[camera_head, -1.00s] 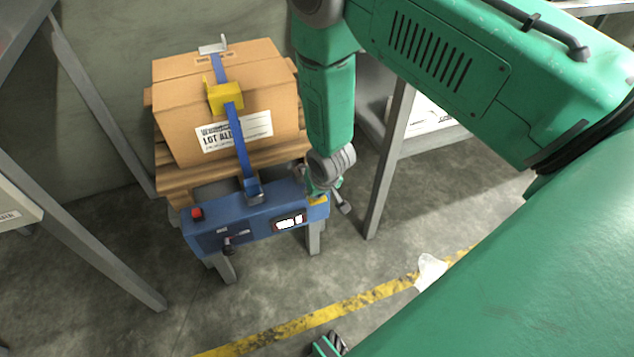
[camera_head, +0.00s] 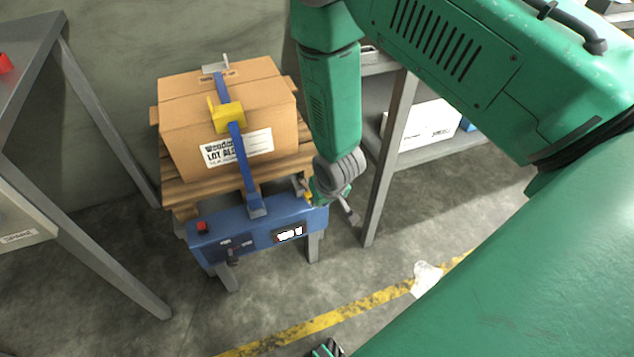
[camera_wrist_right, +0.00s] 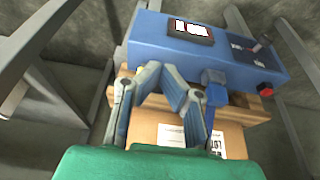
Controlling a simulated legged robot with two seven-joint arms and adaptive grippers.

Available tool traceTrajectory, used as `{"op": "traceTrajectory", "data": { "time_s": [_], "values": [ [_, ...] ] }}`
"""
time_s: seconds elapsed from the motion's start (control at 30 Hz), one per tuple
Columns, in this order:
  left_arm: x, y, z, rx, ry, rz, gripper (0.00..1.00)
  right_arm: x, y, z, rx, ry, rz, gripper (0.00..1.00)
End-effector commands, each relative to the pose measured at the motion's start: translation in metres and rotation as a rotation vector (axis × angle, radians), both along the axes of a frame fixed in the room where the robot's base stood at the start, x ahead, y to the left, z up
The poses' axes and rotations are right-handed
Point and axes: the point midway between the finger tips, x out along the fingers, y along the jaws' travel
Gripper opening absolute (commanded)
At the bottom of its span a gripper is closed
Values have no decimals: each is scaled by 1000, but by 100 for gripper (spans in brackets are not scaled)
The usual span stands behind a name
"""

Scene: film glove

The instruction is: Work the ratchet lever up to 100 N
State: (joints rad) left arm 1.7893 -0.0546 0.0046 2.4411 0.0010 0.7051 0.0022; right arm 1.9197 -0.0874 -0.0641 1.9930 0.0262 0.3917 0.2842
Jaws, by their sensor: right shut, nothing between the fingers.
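A cardboard box (camera_head: 190,125) on a wooden pallet is bound by a blue strap (camera_head: 238,150). A yellow fitting (camera_head: 228,117) sits on the strap over the box's front edge. A grey metal piece (camera_head: 215,67) stands on top. The strap runs down to a blue bench unit (camera_head: 262,222) with a display (camera_head: 290,234), its digits washed out. I cannot tell for certain which part is the ratchet lever. My right gripper (camera_wrist_right: 163,73) is shut and empty; in the head view it is by the unit's right end, beside a small yellow part (camera_head: 308,196).
Grey shelving stands close on the left (camera_head: 110,165) and on the right (camera_head: 392,155), with a white carton (camera_head: 425,125) on the right shelf. A red button (camera_head: 202,227) is on the unit's left. A yellow line (camera_head: 350,317) crosses the floor in front.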

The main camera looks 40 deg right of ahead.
Motion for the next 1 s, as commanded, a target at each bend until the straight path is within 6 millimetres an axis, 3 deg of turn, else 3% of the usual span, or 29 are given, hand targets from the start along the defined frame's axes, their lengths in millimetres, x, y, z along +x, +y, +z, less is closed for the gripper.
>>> {"op": "traceTrajectory", "data": {
  "time_s": [0.1,0.3,0.67,0.73,0.77,0.97,1.0],
  "values": [
    [0,0,8,0,0,0,53,-15,3,18,0,-1,0,0],
    [0,0,11,0,0,0,53,-28,7,30,-1,-3,0,0],
    [0,0,11,0,0,0,53,-29,7,31,-1,-4,0,0],
    [0,0,11,0,0,0,53,-39,7,28,-2,11,9,0],
    [0,0,11,0,0,0,53,-49,8,24,-2,25,19,0],
    [0,0,11,0,0,0,53,-173,16,2,3,200,183,0],
    [0,0,11,0,0,0,38,-194,19,2,8,228,214,0]
  ]
}}
